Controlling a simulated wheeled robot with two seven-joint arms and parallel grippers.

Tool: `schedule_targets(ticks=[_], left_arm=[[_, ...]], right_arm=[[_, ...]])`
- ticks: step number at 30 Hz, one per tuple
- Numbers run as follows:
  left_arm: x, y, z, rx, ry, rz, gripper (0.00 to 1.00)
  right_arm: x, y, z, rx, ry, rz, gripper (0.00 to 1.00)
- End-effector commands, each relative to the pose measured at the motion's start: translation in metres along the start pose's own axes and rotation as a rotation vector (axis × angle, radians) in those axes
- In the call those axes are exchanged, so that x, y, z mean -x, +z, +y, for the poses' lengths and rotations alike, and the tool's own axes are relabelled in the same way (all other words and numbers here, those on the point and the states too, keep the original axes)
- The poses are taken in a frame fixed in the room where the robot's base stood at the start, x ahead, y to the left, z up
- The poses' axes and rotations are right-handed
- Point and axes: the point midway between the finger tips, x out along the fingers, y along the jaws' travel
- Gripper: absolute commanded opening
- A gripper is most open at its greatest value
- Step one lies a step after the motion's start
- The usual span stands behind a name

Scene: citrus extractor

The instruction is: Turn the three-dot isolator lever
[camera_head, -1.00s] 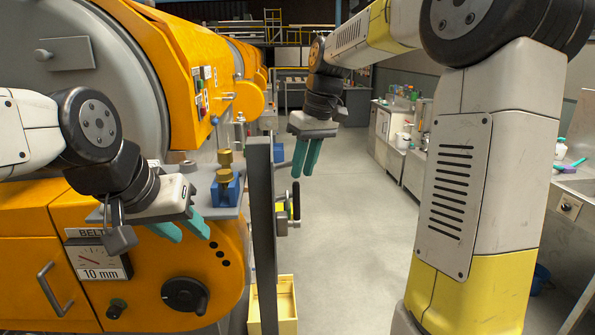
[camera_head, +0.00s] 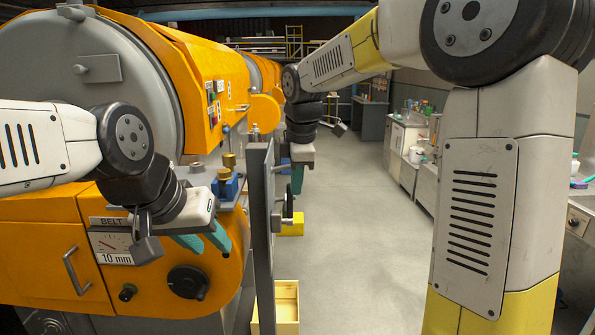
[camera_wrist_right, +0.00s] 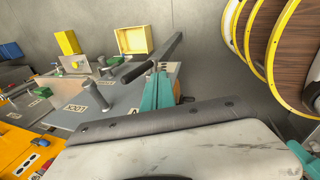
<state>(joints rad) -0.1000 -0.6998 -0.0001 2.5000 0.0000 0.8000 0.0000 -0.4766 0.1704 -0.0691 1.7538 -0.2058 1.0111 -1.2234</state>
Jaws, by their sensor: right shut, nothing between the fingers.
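I cannot single out the three-dot isolator lever for certain. A black rotary knob (camera_head: 187,282) sits on the orange machine's front panel. In the right wrist view, a small white plate with dark dots (camera_wrist_right: 27,162) lies on the orange surface at lower left. My left gripper (camera_head: 204,242) is open, its teal fingers apart, in front of the panel above the knob. My right gripper (camera_head: 297,178) is beyond the grey post; in the right wrist view its teal fingers (camera_wrist_right: 157,90) are shut and empty, beside a dark grey bar (camera_wrist_right: 152,60) that they partly overlap.
A grey upright post (camera_head: 262,225) stands between my grippers. In the right wrist view, a grey labelled plate (camera_wrist_right: 75,118) carries cylindrical posts, and yellow-rimmed discs (camera_wrist_right: 275,50) stand at right. A yellow box (camera_head: 287,300) is on the floor. The aisle floor (camera_head: 365,230) is clear.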

Motion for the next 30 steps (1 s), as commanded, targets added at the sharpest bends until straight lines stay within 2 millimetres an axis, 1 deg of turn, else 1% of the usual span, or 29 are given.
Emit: schedule_targets(ticks=[1,5,6,9,15,30], left_arm=[[0.000,0.000,0.000,0.000,0.000,0.000,0.36],[0.000,0.000,0.000,0.000,0.000,0.000,0.36],[0.000,0.000,0.000,0.000,0.000,0.000,0.36],[0.000,0.000,0.000,0.000,0.000,0.000,0.36],[0.000,0.000,0.000,0.000,0.000,0.000,0.36],[0.000,0.000,0.000,0.000,0.000,0.000,0.36]], right_arm=[[-0.012,0.000,-0.001,0.001,-0.004,-0.001,0.00],[-0.038,0.000,-0.001,0.000,-0.004,-0.001,0.00],[-0.042,-0.001,0.006,-0.001,-0.001,-0.001,0.00],[-0.049,-0.001,0.020,-0.002,0.000,-0.001,0.00],[-0.055,-0.002,0.033,-0.001,0.000,0.000,0.00],[-0.056,-0.002,0.036,-0.002,0.000,0.000,0.00]])
